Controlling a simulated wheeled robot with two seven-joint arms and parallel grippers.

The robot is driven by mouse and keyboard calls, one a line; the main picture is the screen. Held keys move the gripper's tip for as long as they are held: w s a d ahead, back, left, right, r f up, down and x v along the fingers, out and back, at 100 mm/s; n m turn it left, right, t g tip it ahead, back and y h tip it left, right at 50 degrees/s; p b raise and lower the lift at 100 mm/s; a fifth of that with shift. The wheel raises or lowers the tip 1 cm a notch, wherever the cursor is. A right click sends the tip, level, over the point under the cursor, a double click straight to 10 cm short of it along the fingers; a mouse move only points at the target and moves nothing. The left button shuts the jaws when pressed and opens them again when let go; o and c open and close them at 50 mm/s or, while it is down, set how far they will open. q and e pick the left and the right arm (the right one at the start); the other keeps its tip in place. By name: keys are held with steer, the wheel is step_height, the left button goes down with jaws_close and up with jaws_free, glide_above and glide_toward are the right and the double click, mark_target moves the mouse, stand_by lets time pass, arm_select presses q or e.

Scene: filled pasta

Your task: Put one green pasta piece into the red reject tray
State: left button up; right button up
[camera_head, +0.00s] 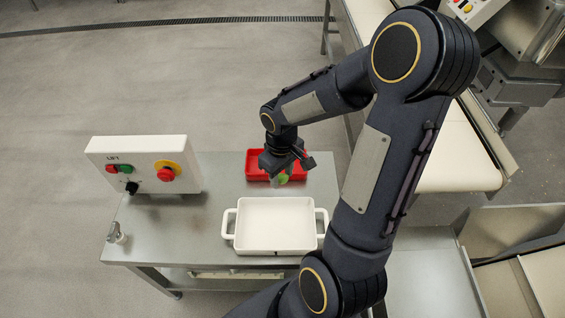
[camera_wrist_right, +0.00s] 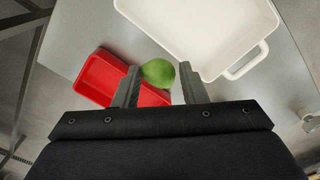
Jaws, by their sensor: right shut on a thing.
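A green pasta piece (camera_wrist_right: 158,73) is between the two fingers of my right gripper (camera_wrist_right: 160,84), which is shut on it. In the head view the green piece (camera_head: 283,178) shows below my right gripper (camera_head: 281,172), in front of the red reject tray (camera_head: 254,161). The red tray also shows in the right wrist view (camera_wrist_right: 99,76), left of and behind the piece. The tray's visible floor is bare; part of it is hidden by the gripper. I cannot tell the exact height of the piece above the table. My left gripper is not in view.
An empty white dish (camera_head: 274,223) with two handles stands on the grey metal table (camera_head: 205,180), in front of the red tray. A control box (camera_head: 145,165) with buttons stands at the table's left. A pale conveyor belt (camera_head: 455,165) runs on the right.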

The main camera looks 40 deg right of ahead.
steer(key=w+d+f, duration=0.1)
steer(key=w+d, duration=0.1)
steer(key=w+d+f, duration=0.1)
steer(key=w, duration=0.2)
steer(key=w+d+f, duration=0.1)
steer(key=w+d, duration=0.1)
steer(key=shift+w+d+f+b, duration=0.2)
steer(key=shift+d+b, duration=0.1)
steer(key=shift+d, duration=0.05)
steer(key=w+f, duration=0.1)
steer(key=w+d+f, duration=0.1)
steer(key=f, duration=0.1)
steer(key=w+d+f, duration=0.1)
steer(key=w+f, duration=0.1)
steer(key=shift+b, duration=0.3)
steer(key=shift+w+d+f, duration=0.1)
steer(key=shift+w+f, duration=0.15)
steer(key=shift+f, duration=0.1)
step_height(320, 180, down, 3)
steer(key=shift+w+f, duration=0.1)
steer(key=shift+f, duration=0.05)
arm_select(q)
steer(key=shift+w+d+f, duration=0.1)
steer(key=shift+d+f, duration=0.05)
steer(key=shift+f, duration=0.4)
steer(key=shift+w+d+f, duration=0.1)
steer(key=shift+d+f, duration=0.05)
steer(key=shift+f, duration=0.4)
